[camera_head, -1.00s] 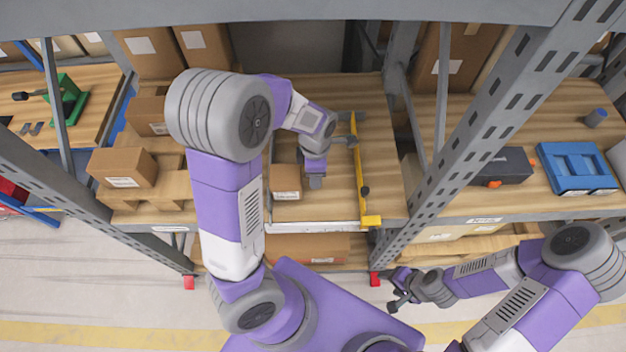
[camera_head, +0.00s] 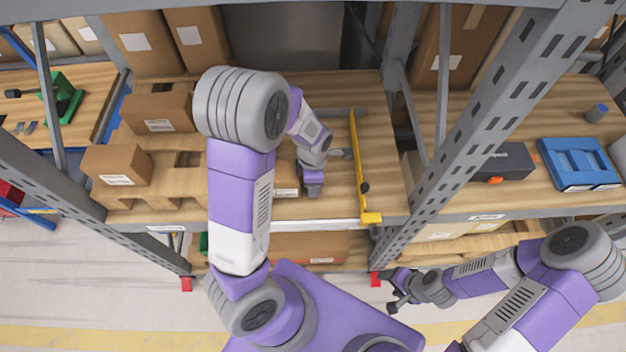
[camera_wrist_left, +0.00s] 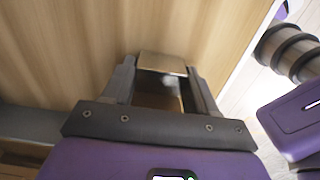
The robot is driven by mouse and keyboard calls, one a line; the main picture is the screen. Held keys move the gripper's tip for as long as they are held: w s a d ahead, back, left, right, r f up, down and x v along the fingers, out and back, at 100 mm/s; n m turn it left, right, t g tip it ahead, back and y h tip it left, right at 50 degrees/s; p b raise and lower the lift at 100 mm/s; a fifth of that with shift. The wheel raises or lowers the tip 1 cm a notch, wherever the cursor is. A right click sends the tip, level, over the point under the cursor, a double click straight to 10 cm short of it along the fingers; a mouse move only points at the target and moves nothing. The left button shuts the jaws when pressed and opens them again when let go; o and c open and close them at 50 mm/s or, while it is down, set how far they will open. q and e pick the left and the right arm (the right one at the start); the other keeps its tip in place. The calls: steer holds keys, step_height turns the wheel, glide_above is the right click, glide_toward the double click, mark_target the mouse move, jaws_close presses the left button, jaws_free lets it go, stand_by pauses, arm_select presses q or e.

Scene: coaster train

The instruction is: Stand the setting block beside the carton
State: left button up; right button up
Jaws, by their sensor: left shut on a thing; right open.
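My left gripper (camera_head: 313,190) is low over the middle shelf board. In the left wrist view its two fingers (camera_wrist_left: 163,82) are shut on a small block with a smooth brownish face, which looks like the setting block (camera_wrist_left: 162,64). In the head view the block cannot be made out. A brown carton (camera_head: 286,193) with a white label is just left of the gripper, largely hidden by my left arm; I cannot tell whether the block touches it. My right gripper (camera_head: 393,291) is open and empty, in front of the rack.
A yellow bar (camera_head: 360,165) with grey arms lies right of the left gripper. Cartons (camera_head: 117,165) sit on a wooden pallet (camera_head: 185,188) at left. A grey rack post (camera_head: 470,110) separates the right bay, with a blue tray (camera_head: 578,165). Bare board shows right of the yellow bar.

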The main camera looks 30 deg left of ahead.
arm_select(q)
steer(key=shift+s+f, duration=0.25)
steer(key=shift+f, duration=0.2)
steer(key=o, duration=1.4)
steer(key=shift+s+d+f, duration=0.1)
steer(key=shift+r, duration=0.35)
step_height(320, 180, up, 13)
steer(key=p, duration=0.3)
steer(key=shift+w+f+p, duration=0.2)
steer(key=shift+w+p, duration=0.1)
steer(key=shift+p, duration=0.1)
